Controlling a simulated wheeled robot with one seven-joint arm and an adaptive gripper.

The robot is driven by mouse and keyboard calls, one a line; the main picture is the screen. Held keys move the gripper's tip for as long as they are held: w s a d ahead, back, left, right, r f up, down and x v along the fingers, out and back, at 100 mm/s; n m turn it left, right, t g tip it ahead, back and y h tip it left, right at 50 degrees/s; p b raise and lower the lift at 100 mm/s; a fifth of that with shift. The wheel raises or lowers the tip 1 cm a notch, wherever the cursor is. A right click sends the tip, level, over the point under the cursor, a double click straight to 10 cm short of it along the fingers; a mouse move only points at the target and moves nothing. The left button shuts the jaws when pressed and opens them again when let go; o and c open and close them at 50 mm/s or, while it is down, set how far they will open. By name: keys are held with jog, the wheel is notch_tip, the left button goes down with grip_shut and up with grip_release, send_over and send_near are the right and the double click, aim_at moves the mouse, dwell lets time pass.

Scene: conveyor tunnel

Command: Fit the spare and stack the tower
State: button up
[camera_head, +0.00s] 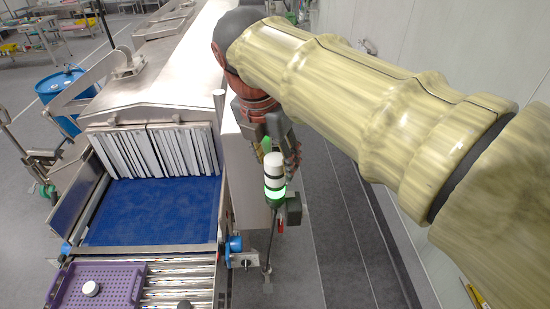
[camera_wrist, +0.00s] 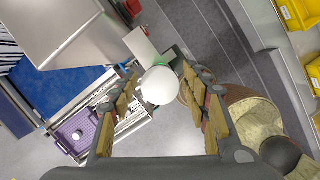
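A signal tower (camera_head: 275,180) stands on a thin pole beside the conveyor tunnel. It has a white top, dark bands and a lit green section low down. My gripper (camera_head: 280,148) is at the tower's top, fingers pointing down. In the wrist view a white round top (camera_wrist: 160,86) shows between the spread fingers of my gripper (camera_wrist: 160,72), with gaps visible on both sides. I cannot tell how deep it sits between them. A small white round piece (camera_head: 91,288) lies in a purple tray (camera_head: 125,272); it also shows in the wrist view (camera_wrist: 76,136).
The steel tunnel (camera_head: 165,85) has a strip curtain (camera_head: 150,150) over a blue belt (camera_head: 150,210). Rollers (camera_head: 185,280) lie in front. A blue drum (camera_head: 60,88) stands at left. Yellow bins (camera_wrist: 298,14) are at the wrist view's right. Floor right of the tower is clear.

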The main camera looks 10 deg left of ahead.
jog(key=shift+o, duration=0.8)
jog(key=v, duration=1.2)
jog(key=shift+r, duration=0.1)
notch_tip(320, 180, up, 7)
jog(key=p, duration=0.7)
jog(key=shift+f, duration=0.2)
dwell(0.3)
